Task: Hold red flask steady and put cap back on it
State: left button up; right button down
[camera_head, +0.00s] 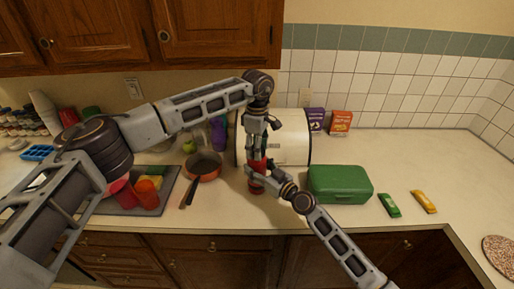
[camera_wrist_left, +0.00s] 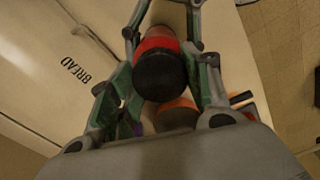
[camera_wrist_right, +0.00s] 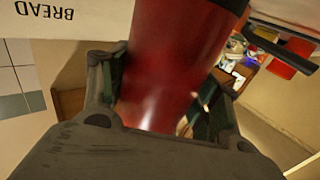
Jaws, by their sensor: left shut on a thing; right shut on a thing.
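The red flask (camera_head: 258,164) stands upright on the counter in front of the bread bin. My right gripper (camera_head: 260,180) is shut around its lower body from the right. The flask's red body (camera_wrist_right: 172,65) fills the middle of the right wrist view, with a dark part at its upper end. My left gripper (camera_head: 257,151) points down at the flask's top from above. In the left wrist view the dark cap (camera_wrist_left: 160,76) lies between its green-padded fingers, in line with the red body. Whether the cap touches the flask's rim is hidden.
The white bread bin (camera_head: 288,142) stands close behind both grippers. A green box (camera_head: 340,184) is right of the right gripper. A saucepan (camera_head: 205,168) and red cups (camera_head: 121,192) are at left.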

pick_arm(q)
jog(key=o, duration=1.2)
jog(key=shift+r, duration=0.15)
jog(key=shift+r, duration=5.9)
pick_arm(e)
jog(key=shift+c, duration=1.5)
grip_release()
jog(key=shift+s+d, duration=0.1)
jog(key=v, duration=1.1)
jog(key=shift+s+d, duration=0.25)
jog(key=shift+d, duration=0.05)
